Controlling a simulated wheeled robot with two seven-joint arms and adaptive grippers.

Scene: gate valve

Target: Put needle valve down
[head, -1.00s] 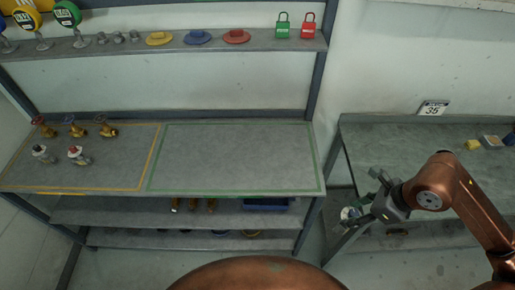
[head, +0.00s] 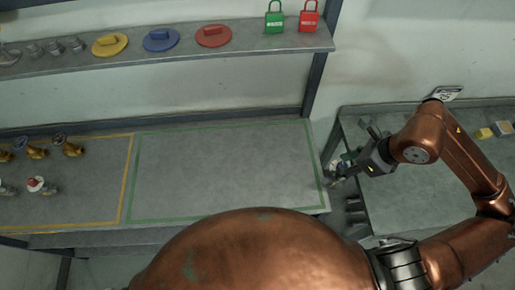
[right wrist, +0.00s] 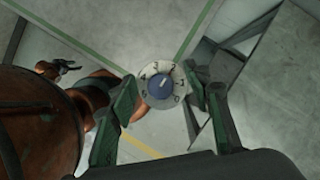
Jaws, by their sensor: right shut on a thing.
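The needle valve (right wrist: 160,84) has a round pale dial with numbers and a blue knob in its middle. My right gripper (right wrist: 161,92) is shut on it, with a green-padded finger on either side. In the head view my right gripper (head: 338,176) is by the right front corner of the green-outlined area (head: 225,170), just off the bench edge. The valve (head: 338,166) is small and partly hidden there; its lower body is hidden in the wrist view. My left gripper (right wrist: 57,68) shows small at the left of the wrist view; its opening is unclear.
The green-outlined area is bare. Several valves (head: 36,184) stand in the yellow-outlined area to its left. A shelf above holds coloured discs (head: 161,40) and two padlocks (head: 274,18). A second table (head: 420,197) stands right, across a narrow gap.

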